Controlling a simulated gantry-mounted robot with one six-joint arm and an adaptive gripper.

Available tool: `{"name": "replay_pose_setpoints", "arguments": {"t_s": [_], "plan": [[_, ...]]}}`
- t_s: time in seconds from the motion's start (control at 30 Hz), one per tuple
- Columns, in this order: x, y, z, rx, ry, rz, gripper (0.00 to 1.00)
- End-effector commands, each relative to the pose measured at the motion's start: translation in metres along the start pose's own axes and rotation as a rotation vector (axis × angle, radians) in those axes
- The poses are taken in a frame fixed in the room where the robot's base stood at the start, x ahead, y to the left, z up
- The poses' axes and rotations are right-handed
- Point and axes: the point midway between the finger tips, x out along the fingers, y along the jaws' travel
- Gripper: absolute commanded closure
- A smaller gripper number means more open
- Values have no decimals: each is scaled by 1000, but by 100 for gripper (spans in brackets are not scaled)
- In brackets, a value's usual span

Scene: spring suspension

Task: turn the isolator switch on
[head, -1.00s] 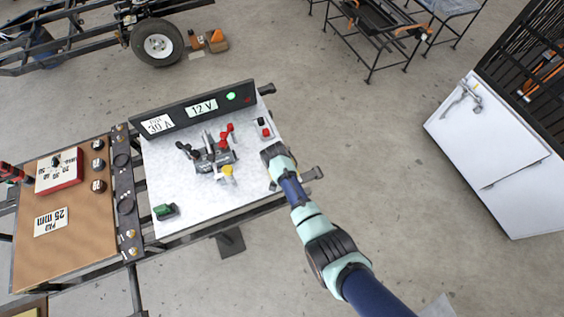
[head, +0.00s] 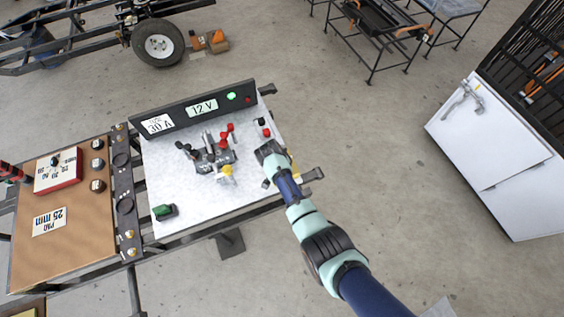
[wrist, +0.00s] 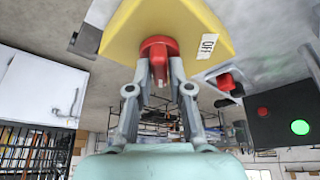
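The isolator switch shows in the wrist view as a yellow body (wrist: 205,28) with a red knob (wrist: 158,48) and a white OFF label (wrist: 207,46) on its right side. My gripper (wrist: 161,72) points at it, one finger on each side of the red knob. The fingers are apart with the knob's grip between them, and I cannot tell whether they press on it. In the head view my gripper (head: 266,148) is over the right side of the light bench top (head: 195,212) and hides the isolator switch.
A black panel (head: 182,121) with 30 A and 12 V labels and a lit green lamp (head: 231,96) stands along the bench's back edge. A small red control (wrist: 226,82) sits close beside the isolator. A clamp-like fixture (head: 212,158) and a green part (head: 164,212) stand to the left.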

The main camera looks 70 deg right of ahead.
Motion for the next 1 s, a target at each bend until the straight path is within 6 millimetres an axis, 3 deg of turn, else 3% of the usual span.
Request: {"name": "replay_pose_setpoints", "arguments": {"t_s": [0.03, 0.1, 0.47, 0.57, 0.9, 1.0], "plan": [[0, 0, 0, 0, 0, 0, 69], [0, 0, 0, -1, 0, 0, 58], [-5, 0, 0, -2, 0, 0, 58], [-18, 0, 0, -2, 2, -2, 58], [-99, -1, 0, -2, 2, -3, 58], [-113, 0, 0, -1, 1, -1, 58]]}}
